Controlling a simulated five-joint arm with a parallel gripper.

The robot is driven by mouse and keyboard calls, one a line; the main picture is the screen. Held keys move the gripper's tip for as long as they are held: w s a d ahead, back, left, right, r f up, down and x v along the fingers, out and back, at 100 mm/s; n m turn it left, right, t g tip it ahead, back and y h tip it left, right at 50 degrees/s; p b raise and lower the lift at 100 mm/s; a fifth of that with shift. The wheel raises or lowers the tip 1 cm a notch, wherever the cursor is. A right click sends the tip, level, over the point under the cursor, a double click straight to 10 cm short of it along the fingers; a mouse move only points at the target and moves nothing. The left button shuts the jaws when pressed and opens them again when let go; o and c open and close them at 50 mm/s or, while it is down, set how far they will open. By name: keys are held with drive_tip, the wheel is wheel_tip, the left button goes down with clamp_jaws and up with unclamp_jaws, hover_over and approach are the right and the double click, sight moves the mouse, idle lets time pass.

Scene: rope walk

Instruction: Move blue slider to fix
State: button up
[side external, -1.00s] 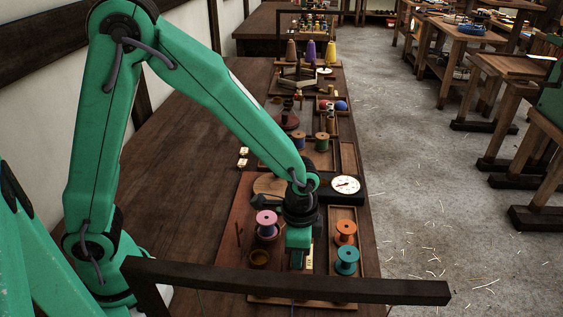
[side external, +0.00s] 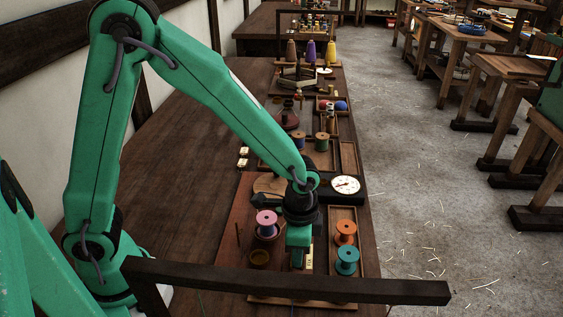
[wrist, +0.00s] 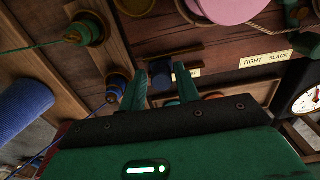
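The blue slider (wrist: 162,70) shows in the wrist view as a small dark blue block on the wooden board. My gripper (wrist: 160,80) has its two green fingers apart, one on each side of the slider. I cannot tell whether they touch it. In the side view my gripper (side external: 298,258) points down over the front of the board, and the slider is hidden behind it. A pale label (side external: 308,259) stands right beside the fingers. A small pale label (wrist: 186,73) also shows near the slider in the wrist view; its text is too small to read.
A pink spool (side external: 266,222) stands left of my gripper. Orange (side external: 345,232) and teal (side external: 347,261) spools stand in a tray to its right. A white dial (side external: 345,185) lies behind. A "TIGHT SLACK" label (wrist: 266,60) is on the board. A dark bar (side external: 290,287) crosses the foreground.

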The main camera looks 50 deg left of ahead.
drive_tip(key=shift+r, duration=0.15)
drive_tip(key=shift+r, duration=3.35)
drive_tip(key=shift+a+r, duration=0.3)
drive_tip(key=shift+r, duration=0.1)
drive_tip(key=s+a+r+n+t, duration=0.5)
drive_tip(key=s+a+r+n, duration=0.4)
drive_tip(key=a+r, duration=0.4)
drive_tip(key=shift+s+a+t, duration=0.3)
drive_tip(key=shift+s+a, duration=0.4)
drive_tip(key=shift+a, duration=0.05)
